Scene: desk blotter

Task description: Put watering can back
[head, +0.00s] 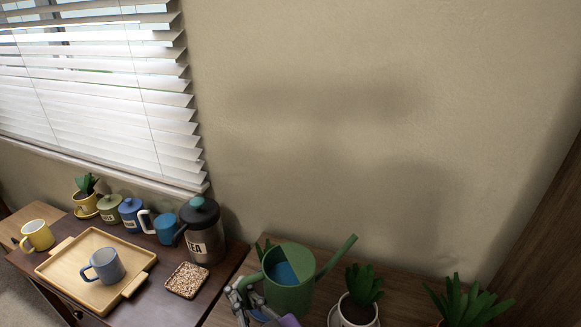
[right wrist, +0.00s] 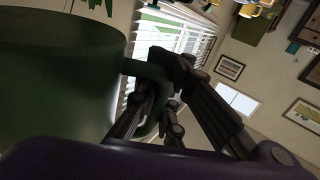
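The green watering can (head: 291,299), blue inside, is at the near edge of the right-hand wooden surface in the head view. Its spout points up and to the right. I cannot tell if its base touches the surface. My right gripper (head: 243,297) is at the can's handle, on its left side. In the right wrist view the can's dark green body (right wrist: 55,95) fills the left. The handle (right wrist: 151,71) passes between the fingers of my right gripper (right wrist: 166,88), which look closed on it. My left gripper is not in view.
Potted plants (head: 361,287) (head: 462,303) stand right of the can; another plant is partly hidden behind it. On the dark table at left are a tray (head: 70,262) with a grey-blue mug (head: 104,265), a tea pot (head: 203,236), a coaster (head: 187,280), canisters and mugs.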

